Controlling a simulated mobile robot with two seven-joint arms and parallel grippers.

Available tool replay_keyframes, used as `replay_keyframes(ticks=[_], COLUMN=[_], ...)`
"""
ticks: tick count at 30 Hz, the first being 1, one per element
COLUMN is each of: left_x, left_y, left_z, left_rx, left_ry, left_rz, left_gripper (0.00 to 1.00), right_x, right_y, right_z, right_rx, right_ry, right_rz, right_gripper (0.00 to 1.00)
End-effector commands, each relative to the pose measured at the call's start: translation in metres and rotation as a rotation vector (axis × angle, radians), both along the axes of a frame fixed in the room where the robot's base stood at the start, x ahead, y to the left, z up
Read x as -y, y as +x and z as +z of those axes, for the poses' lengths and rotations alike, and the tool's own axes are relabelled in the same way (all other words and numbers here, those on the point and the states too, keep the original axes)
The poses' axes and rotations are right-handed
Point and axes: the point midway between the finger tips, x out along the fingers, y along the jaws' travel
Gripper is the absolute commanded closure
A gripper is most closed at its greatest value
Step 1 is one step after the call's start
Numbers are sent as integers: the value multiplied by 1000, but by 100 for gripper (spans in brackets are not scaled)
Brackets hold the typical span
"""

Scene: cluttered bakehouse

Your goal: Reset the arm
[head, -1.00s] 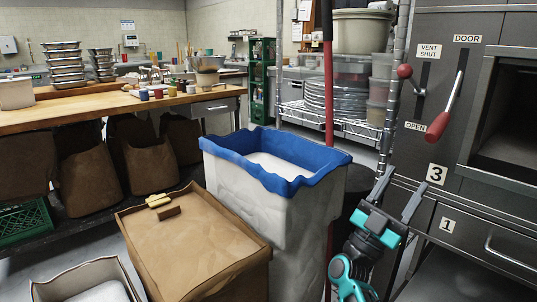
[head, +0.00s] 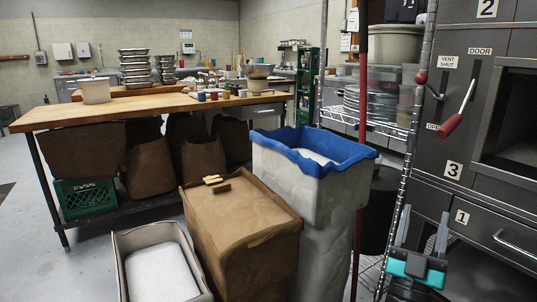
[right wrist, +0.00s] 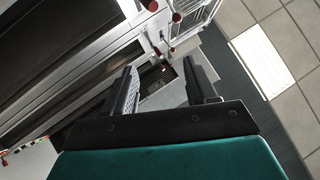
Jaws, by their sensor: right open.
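My right gripper (head: 424,235) is at the lower right in the head view, pointing up, in front of the oven front. Its two fingers are apart with nothing between them. The right wrist view shows the same open gripper (right wrist: 163,88), tilted, with the oven front (right wrist: 60,70) on the left and ceiling panels on the right. My left gripper is not in either view.
The oven (head: 470,130) with a red-handled door lever (head: 458,110) stands close at right. A blue-rimmed white bin (head: 285,195), a brown box (head: 235,215) and a white-filled container (head: 125,270) stand on the floor. A wooden worktable (head: 130,108) is behind. Floor at left is clear.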

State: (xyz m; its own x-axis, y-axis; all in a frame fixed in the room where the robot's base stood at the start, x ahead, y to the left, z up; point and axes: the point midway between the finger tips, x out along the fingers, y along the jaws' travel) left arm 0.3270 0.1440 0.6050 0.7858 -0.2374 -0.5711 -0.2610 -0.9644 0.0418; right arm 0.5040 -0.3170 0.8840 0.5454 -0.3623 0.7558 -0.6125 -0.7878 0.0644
Motion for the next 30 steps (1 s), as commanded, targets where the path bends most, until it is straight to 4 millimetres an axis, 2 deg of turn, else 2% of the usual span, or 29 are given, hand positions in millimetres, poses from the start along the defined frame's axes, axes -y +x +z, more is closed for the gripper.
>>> replay_keyframes(ticks=[5, 8, 12, 15, 17, 21, 24, 30], left_x=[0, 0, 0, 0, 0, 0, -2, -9], left_y=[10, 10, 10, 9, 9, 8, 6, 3], left_z=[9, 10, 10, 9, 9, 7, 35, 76], left_rx=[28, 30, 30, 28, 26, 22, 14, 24], left_ry=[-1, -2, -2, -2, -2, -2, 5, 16], left_rz=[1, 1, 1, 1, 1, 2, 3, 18], left_gripper=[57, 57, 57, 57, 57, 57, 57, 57], right_x=[-59, -94, -133, -152, -160, -174, -169, -159], right_y=[-2, -18, -59, -95, -118, -176, -174, -178], right_z=[-69, -118, -183, -220, -239, -274, -245, -209], right_rx=[-347, -578, -899, -1101, -1211, -1453, -1451, -1453], right_ry=[-1, 40, 136, 215, 263, 380, 381, 379], right_rz=[337, 501, 655, 714, 732, 736, 721, 695], right_gripper=[43, 43, 43, 43, 43, 43, 43, 43])
